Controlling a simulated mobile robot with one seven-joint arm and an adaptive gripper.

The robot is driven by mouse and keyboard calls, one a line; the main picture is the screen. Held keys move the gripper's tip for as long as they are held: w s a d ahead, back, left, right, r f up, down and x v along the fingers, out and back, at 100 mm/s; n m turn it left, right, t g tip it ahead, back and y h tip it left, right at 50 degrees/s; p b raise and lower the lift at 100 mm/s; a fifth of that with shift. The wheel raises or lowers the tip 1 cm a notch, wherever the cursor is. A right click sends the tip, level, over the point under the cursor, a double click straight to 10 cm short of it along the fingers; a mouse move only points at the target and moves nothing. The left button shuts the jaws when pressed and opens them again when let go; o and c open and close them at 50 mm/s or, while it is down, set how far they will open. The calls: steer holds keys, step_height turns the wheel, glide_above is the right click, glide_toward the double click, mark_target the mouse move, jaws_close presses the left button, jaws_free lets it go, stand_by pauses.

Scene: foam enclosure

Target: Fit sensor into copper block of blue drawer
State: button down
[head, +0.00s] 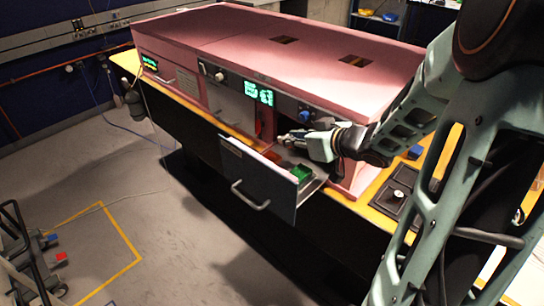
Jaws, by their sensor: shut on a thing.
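The open drawer (252,178) sticks out from the pink foam enclosure, with a dark blue-grey front and a metal handle. Inside it are a green block (301,174) near the front right corner and an orange-red piece (274,157), perhaps the copper block, partly hidden by the drawer front. My gripper (285,138) reaches in from the right, over the back of the open drawer and close to the enclosure's front. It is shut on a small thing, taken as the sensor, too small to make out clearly. I cannot tell whether that touches the block.
The pink foam enclosure (250,42) stands on a yellow-edged bench and has lit green displays (258,92). A red part (268,124) shows in the opening behind the drawer. A dark tray (398,192) lies on the bench at right.

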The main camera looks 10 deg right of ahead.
steer(key=w+a+f, duration=0.1)
steer(key=w+f, duration=0.1)
steer(key=w+a+f+b, duration=0.1)
steer(key=f, duration=0.1)
steer(key=w+a+f+b, duration=0.1)
steer(key=w+f, duration=0.1)
steer(key=shift+w+a+f, duration=0.2)
steer(key=shift+w+a, duration=0.05)
steer(key=shift+w, duration=0.1)
steer(key=f, duration=0.2)
steer(key=f+b, duration=0.1)
steer(key=shift+w+a+f, duration=0.15)
steer(key=shift+w+f, duration=0.05)
steer(key=shift+w, duration=0.1)
steer(key=shift+f, duration=0.1)
